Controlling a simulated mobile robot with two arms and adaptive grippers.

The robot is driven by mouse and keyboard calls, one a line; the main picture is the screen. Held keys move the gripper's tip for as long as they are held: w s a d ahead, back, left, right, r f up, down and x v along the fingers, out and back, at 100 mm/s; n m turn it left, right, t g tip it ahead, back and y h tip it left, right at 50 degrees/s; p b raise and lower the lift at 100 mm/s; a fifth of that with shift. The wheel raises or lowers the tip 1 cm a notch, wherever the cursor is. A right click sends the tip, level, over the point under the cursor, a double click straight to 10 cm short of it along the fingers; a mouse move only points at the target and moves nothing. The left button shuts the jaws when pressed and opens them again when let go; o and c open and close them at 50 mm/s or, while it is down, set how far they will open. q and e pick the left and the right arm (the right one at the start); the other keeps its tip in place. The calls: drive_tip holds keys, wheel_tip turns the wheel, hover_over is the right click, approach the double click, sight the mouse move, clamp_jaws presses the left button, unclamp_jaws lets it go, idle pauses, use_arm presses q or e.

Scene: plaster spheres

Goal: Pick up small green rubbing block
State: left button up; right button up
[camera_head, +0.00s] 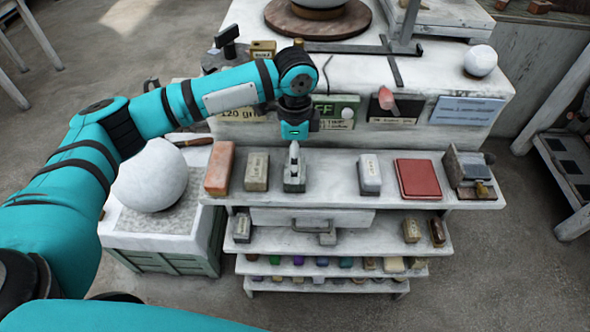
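My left arm reaches in from the left, and its gripper (294,158) points down at the middle of the top shelf. Its fingertips are at or just above a small grey-white block (294,184); I cannot tell whether they touch it or how far apart they are. Small green pieces stand in a row on a low shelf: a dark green one (275,260) and a blue-green one (346,262). They are too small to tell which is the rubbing block. No gripper is near them. My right gripper is not in view.
The top shelf (330,198) also holds an orange-brown block (219,168), a white block (370,174) and a red pad (417,178). A drawer (270,216) sits below it. A large white sphere (152,175) rests in a tray at left. Shelf edges overhang the low rows.

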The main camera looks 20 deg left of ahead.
use_arm(q)
drive_tip(key=f, duration=0.1)
drive_tip(key=f+p, duration=0.1)
drive_tip(key=f, duration=0.2)
drive_tip(key=shift+s+a+f, duration=0.2)
drive_tip(key=shift+s+f, duration=0.05)
drive_tip(key=shift+s, duration=0.05)
drive_tip(key=shift+f, duration=0.3)
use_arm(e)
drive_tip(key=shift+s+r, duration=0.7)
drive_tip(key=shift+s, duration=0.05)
use_arm(q)
drive_tip(key=shift+c, duration=0.4)
drive_tip(key=shift+w, duration=0.1)
drive_tip(key=c, duration=1.2)
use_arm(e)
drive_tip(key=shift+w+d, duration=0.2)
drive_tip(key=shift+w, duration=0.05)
use_arm(q)
drive_tip(key=shift+r, duration=0.15)
drive_tip(key=shift+c, duration=0.2)
wheel_tip(320, 180, up, 18)
drive_tip(key=b, duration=0.2)
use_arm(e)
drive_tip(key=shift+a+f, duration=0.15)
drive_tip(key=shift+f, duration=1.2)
